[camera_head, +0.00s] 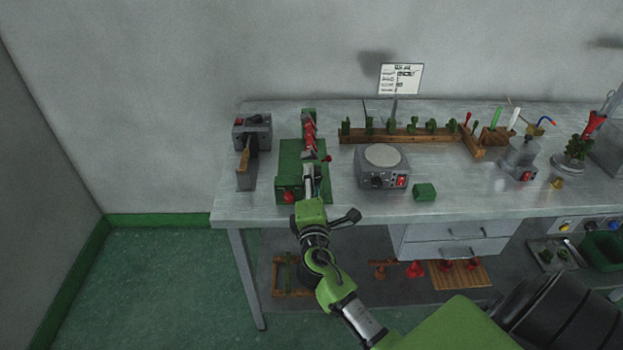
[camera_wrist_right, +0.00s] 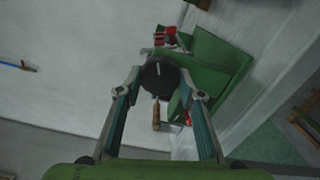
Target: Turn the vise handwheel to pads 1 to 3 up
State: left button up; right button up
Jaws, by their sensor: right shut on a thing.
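The green vise (camera_head: 289,160) stands near the left end of the bench, with red parts (camera_head: 309,135) on its far side. My right gripper (camera_head: 311,180) reaches over its front from below. In the right wrist view the handwheel (camera_wrist_right: 158,76) is a dark round knob with a short white mark, and the right gripper (camera_wrist_right: 160,82) has a finger on each side of it, shut on it. The green vise body (camera_wrist_right: 215,62) shows behind and to the right. In the head view my gripper hides the handwheel. No pad numbers can be read. My left gripper is not in view.
A grey device with a wooden handle (camera_head: 244,158) stands close left of the vise. A grey control box with a round plate (camera_head: 382,156) stands to the right, beside a small green block (camera_head: 425,192). A wooden tool rack (camera_head: 405,136) lies behind. The bench's front edge is below my wrist.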

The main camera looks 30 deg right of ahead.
jog(key=n+p, duration=0.6)
jog(key=n, duration=0.6)
jog(key=shift+f+p, duration=0.15)
jog(key=shift+p, duration=0.15)
dwell(0.7)
jog(key=shift+s+d+f+n, duration=0.1)
jog(key=shift+n, duration=0.5)
jog(key=o, duration=1.1)
jog(key=v, duration=1.2)
